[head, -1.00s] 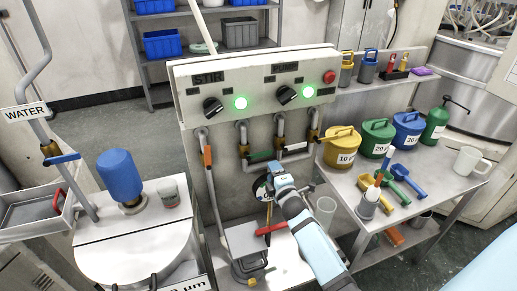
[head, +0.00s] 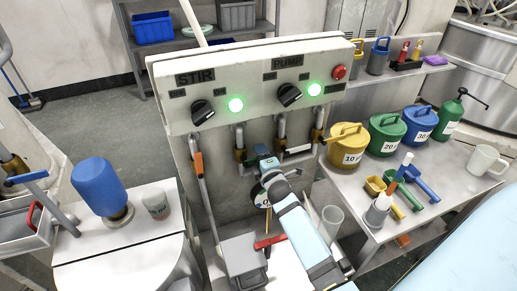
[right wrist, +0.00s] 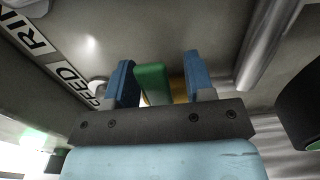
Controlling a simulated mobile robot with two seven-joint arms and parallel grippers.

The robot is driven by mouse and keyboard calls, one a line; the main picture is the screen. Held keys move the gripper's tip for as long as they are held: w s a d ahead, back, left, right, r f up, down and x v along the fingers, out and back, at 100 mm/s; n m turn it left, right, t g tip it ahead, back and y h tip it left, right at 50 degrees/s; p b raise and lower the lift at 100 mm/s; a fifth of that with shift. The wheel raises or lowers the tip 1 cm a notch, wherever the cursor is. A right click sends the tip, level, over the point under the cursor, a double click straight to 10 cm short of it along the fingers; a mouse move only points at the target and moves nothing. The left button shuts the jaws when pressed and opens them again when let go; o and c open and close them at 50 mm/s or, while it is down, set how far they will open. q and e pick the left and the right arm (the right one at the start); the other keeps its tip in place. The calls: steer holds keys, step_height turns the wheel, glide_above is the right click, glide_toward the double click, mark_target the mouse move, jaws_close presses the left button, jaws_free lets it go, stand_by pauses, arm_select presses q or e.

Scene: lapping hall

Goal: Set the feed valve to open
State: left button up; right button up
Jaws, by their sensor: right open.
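The feed valve's green handle (right wrist: 152,85) shows in the right wrist view between my right gripper's two blue fingers (right wrist: 161,80). It is closer to the left finger, with a gap to the right one. A bit of brass shows behind it. A partly hidden label reading "EED" (right wrist: 75,80) is at the left. In the head view my right gripper (head: 263,155) is at the pipes under the control panel, and covers most of the handle there. The right gripper is open. My left gripper is not in view.
The panel (head: 250,95) has STIR and PUMP knobs and green lamps above the pipes. A white-handled valve (head: 297,150) is just right of my gripper. An orange-handled valve (head: 198,165) is left, and a red lever (head: 269,242) below. Coloured cans stand on the right bench (head: 455,185).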

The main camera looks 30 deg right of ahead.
steer(key=shift+w, duration=0.25)
steer(key=shift+s, duration=0.1)
steer(key=shift+r, duration=0.1)
steer(key=shift+c, duration=1.3)
jaws_close()
